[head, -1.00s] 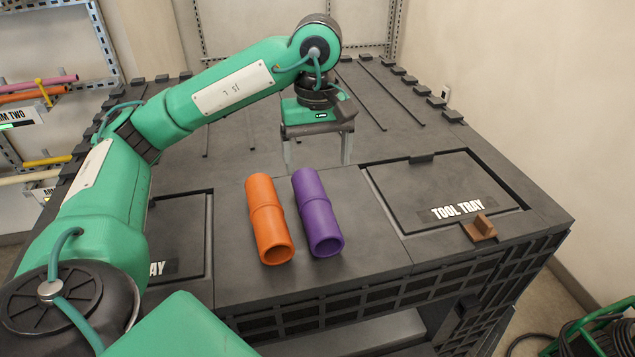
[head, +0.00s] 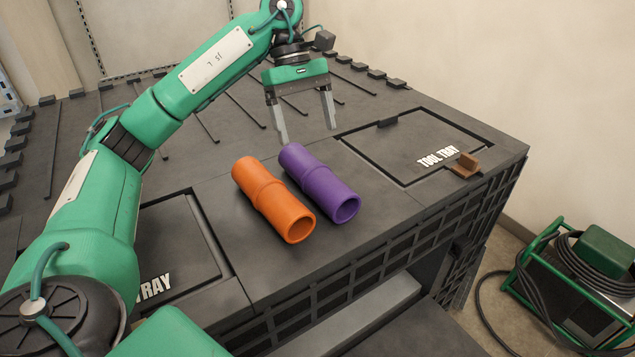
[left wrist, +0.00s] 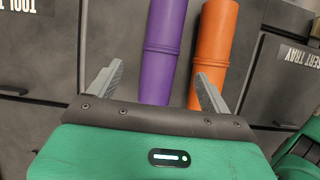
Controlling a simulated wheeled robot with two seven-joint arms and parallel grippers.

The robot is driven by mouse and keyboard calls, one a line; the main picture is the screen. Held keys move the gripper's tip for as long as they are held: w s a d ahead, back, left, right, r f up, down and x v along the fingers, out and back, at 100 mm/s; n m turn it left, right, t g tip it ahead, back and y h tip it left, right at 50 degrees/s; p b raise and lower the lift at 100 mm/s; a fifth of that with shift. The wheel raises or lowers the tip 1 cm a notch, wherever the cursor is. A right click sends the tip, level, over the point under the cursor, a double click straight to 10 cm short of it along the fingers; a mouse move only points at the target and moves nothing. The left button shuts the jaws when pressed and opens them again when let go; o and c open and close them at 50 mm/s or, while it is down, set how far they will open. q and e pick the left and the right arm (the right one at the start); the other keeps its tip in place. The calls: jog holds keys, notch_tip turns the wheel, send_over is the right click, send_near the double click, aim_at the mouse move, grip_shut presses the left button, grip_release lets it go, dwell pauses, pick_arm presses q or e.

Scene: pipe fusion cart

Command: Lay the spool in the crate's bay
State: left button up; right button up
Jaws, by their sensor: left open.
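Two short pipe pieces, each with a raised band around the middle, lie side by side on the dark cart top: an orange one (head: 272,198) and a purple one (head: 318,182). I cannot tell which of them is the spool, and I see no crate or bay that I can name for sure. My left gripper (head: 306,133) is open and empty, pointing down just behind the far end of the purple pipe. In the left wrist view the purple pipe (left wrist: 162,50) lies between the open fingers, and the orange pipe (left wrist: 212,50) is beside the right finger. My right gripper is out of view.
A lid marked TOOL TRAY (head: 420,145) with a brown block (head: 465,163) is at right. Another tray lid (head: 175,250) is at left, labelled INSERT TRAY in the left wrist view. A green-framed unit with coiled cable (head: 580,275) stands on the floor at right.

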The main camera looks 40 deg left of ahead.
aim_at(313, 164)
pick_arm(q)
jog(key=p+x, duration=0.1)
jog(key=x, duration=0.2)
jog(key=shift+s+f, duration=0.15)
jog(key=shift+f, duration=0.05)
jog(key=shift+x, duration=1.15)
jog(key=shift+s+d+f+p, duration=0.1)
jog(key=shift+f+p, duration=0.15)
jog(key=shift+p, duration=0.15)
jog(key=p+x, duration=0.1)
jog(key=x, duration=0.2)
jog(key=shift+f+p, duration=0.3)
jog(key=shift+f, duration=0.05)
jog(key=shift+d+f, duration=0.15)
jog(key=shift+f, duration=0.3)
jog(key=c, duration=1.3)
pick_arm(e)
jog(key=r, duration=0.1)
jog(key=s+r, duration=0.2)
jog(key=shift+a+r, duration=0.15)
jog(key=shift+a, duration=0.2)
pick_arm(q)
jog(key=shift+r, duration=0.1)
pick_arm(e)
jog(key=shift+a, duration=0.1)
